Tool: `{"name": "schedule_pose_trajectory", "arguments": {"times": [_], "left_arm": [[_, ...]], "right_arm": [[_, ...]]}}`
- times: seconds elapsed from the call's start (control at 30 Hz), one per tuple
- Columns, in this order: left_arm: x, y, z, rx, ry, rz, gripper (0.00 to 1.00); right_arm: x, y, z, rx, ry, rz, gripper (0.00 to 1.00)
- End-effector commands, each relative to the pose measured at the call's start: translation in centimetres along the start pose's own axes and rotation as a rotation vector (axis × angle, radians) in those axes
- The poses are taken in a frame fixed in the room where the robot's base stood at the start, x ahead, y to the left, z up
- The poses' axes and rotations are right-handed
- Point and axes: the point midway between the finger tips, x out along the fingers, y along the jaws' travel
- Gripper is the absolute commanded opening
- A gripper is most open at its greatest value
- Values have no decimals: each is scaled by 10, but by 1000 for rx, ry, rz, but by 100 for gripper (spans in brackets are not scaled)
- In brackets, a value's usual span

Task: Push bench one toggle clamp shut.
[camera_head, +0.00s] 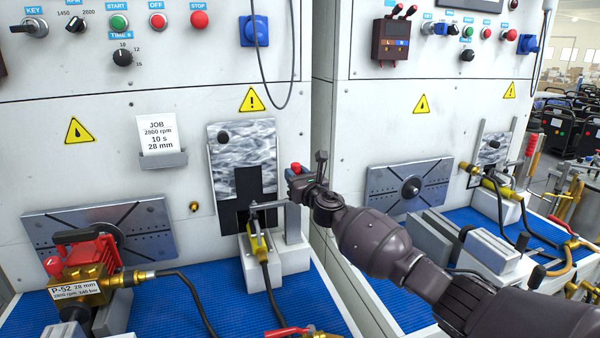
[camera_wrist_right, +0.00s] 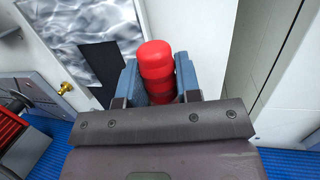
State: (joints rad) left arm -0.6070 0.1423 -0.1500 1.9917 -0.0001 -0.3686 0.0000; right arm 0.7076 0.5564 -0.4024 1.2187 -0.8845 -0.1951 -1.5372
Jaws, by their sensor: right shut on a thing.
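The bench one toggle clamp has a metal arm (camera_head: 268,205) lying roughly level above a white block (camera_head: 258,277) on the left bench. Its red handle (camera_wrist_right: 157,70) is between the blue-grey fingers of my right gripper (camera_wrist_right: 160,85) in the wrist view. In the head view my right gripper (camera_head: 298,176) is shut on this handle, and only the red tip shows. The gripper and my wrist hide the rest of the handle. A yellow hose fitting (camera_head: 258,243) sits on the block under the clamp arm. My left gripper is not in view.
A grey patterned plate (camera_head: 228,150) stands behind the clamp. A red-and-brass pump (camera_head: 85,270) labelled P-52 is at left on the blue mat (camera_head: 180,300). Black hoses run over the mat. Bench two at right has a similar clamp with a red handle (camera_head: 531,145) upright.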

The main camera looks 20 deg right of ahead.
Motion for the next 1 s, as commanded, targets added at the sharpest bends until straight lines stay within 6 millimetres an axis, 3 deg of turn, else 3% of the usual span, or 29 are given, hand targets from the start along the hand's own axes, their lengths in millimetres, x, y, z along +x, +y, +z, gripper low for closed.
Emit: {"name": "schedule_pose_trajectory", "arguments": {"times": [0.47,0.5,0.67,1.0], "left_arm": [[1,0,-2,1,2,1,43],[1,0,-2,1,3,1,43],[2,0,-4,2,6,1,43],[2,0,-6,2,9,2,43]], "right_arm": [[0,2,-2,-19,5,4,0],[0,2,-2,-19,5,4,33],[0,2,-1,-17,4,4,57],[-2,1,0,-15,4,3,57]]}}
